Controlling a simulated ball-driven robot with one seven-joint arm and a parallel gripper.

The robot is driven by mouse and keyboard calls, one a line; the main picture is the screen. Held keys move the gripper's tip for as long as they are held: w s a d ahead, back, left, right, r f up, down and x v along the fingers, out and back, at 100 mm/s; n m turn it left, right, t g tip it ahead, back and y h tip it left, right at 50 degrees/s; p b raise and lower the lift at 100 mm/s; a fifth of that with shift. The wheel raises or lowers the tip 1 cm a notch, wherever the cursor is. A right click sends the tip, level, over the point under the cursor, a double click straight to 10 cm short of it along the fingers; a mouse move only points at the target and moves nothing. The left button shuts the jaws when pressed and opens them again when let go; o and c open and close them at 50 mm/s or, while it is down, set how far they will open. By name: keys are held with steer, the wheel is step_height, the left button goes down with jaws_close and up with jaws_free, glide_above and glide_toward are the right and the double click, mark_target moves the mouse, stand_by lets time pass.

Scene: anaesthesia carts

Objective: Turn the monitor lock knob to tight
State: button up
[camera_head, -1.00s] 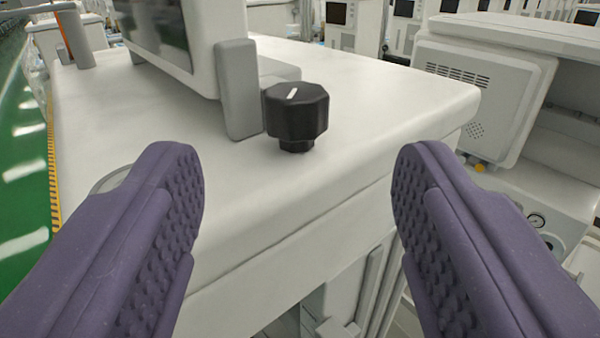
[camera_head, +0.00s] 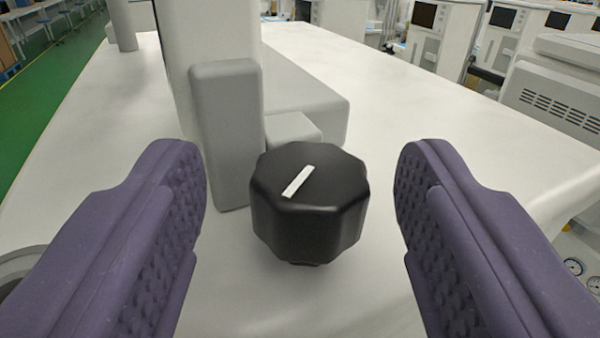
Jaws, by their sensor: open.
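The black faceted lock knob (camera_head: 305,215) stands on the white cart top, near the middle of the picture. A white line on its top face slants from lower left to upper right. My gripper (camera_head: 302,200) is open, with one purple ribbed finger on each side of the knob in the picture. Clear gaps show between the knob and both fingers, so neither seems to touch it. The monitor's grey bracket (camera_head: 227,135) rises just behind and left of the knob. Most of the monitor is out of view. No tight marking is visible.
The white cart top (camera_head: 480,150) is clear to the right of the knob. A grey block (camera_head: 310,100) lies behind the bracket. A round grey rim (camera_head: 18,265) shows at the left edge. Other carts (camera_head: 425,30) stand in the background.

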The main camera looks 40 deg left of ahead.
steer(key=shift+w+f, duration=0.2)
steer(key=shift+w, duration=0.05)
steer(key=c, duration=1)
steer(key=m+t+h+b, duration=0.1)
steer(key=b, duration=0.1)
steer(key=m+t+h+b, duration=0.1)
steer(key=b, duration=0.1)
steer(key=shift+s+a+f+h, duration=0.15)
steer(key=shift+a+h, duration=0.1)
steer(key=shift+h, duration=0.05)
steer(key=shift+c, duration=0.2)
steer(key=shift+r+m+t+h+b, duration=0.2)
steer(key=shift+m+t+h+b, duration=0.1)
steer(key=shift+m+h+b, duration=0.3)
steer(key=o, duration=1)
steer(key=shift+s+d, duration=0.1)
steer(key=shift+o, duration=0.2)
steer(key=shift+s, duration=0.15)
